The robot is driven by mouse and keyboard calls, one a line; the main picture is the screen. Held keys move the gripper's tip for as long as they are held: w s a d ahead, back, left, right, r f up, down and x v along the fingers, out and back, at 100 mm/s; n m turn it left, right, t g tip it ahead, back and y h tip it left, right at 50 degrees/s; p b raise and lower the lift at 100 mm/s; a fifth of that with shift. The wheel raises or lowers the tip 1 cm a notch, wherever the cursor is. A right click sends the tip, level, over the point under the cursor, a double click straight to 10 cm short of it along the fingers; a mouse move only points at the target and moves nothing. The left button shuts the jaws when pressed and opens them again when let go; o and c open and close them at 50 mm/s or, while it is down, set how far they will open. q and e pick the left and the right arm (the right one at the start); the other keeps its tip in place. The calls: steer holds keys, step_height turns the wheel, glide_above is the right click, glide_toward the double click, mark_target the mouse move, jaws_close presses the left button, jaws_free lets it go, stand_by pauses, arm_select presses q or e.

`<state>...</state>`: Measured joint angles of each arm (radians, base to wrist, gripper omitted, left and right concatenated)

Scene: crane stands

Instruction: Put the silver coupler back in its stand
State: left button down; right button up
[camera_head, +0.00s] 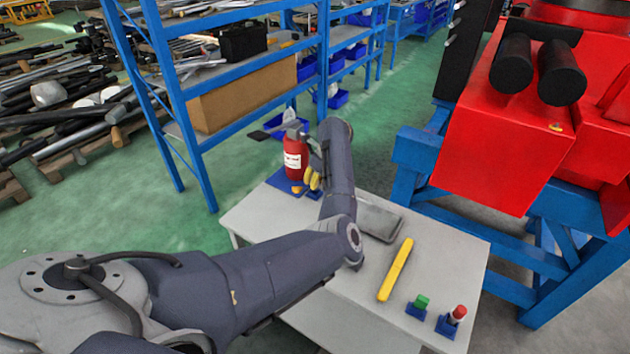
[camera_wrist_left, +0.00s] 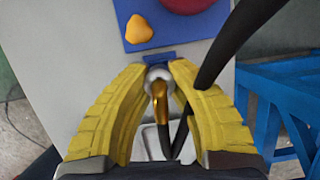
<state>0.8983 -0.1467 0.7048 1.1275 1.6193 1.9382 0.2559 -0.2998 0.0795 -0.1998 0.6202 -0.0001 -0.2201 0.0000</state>
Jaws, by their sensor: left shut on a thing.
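My left gripper (camera_wrist_left: 158,80) has yellow ribbed fingers and is shut on the silver coupler (camera_wrist_left: 157,73), whose rounded silver end and gold-coloured neck show between the fingertips in the left wrist view. A small blue stand (camera_wrist_left: 175,57) shows just beyond the fingertips. I cannot tell whether the coupler touches it or is above it. In the head view, the left gripper (camera_head: 312,178) is at the table's far end beside the red extinguisher; the coupler is hidden there. My right gripper is in neither view.
The red extinguisher (camera_head: 294,160) stands on a blue base (camera_wrist_left: 165,18) with an orange piece (camera_wrist_left: 138,28). A black hose (camera_wrist_left: 240,40) crosses the wrist view. On the table (camera_head: 350,290) are a grey tray (camera_head: 378,219), a yellow bar (camera_head: 396,269), a green piece (camera_head: 421,302) and a red-topped piece (camera_head: 458,314).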

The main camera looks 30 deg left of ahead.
arm_select(q)
steer(key=shift+f, duration=0.15)
steer(key=shift+f, duration=1.1)
steer(key=c, duration=1.2)
jaws_free()
steer(key=shift+c, duration=0.2)
steer(key=shift+r, duration=0.1)
steer(key=shift+v, duration=2.45)
steer(key=shift+r, duration=0.1)
